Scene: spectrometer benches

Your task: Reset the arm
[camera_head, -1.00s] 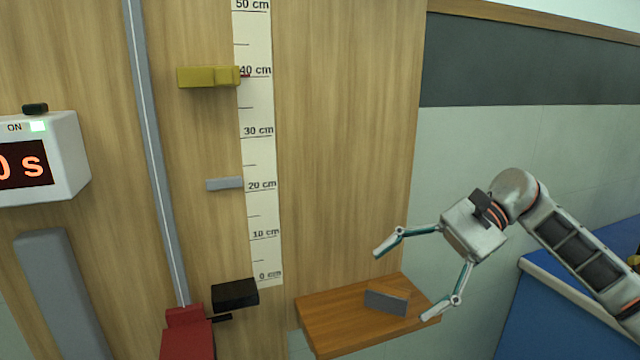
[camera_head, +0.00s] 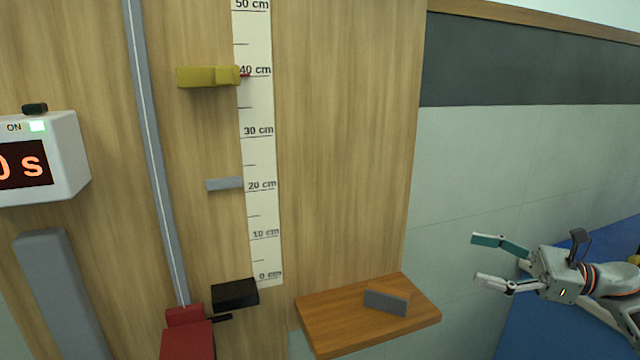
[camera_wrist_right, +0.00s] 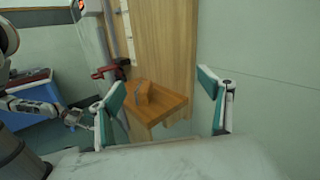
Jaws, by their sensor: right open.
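My right gripper (camera_head: 486,260) is at the right of the head view, to the right of the wooden shelf and apart from it. Its two fingers are spread and nothing is between them. In the right wrist view its fingers (camera_wrist_right: 165,105) stand open on either side, with the wooden shelf (camera_wrist_right: 172,104) seen beyond them. My left gripper is not in the head view; an arm with a gripper (camera_wrist_right: 72,118) shows at the left of the right wrist view, too small to tell its jaws.
The board carries a centimetre scale (camera_head: 258,150), a yellow piece (camera_head: 207,76), a grey piece (camera_head: 224,184), a black block (camera_head: 235,293) and a red base (camera_head: 187,338). A timer (camera_head: 60,160) is at left, a blue bench (camera_head: 530,330) at right.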

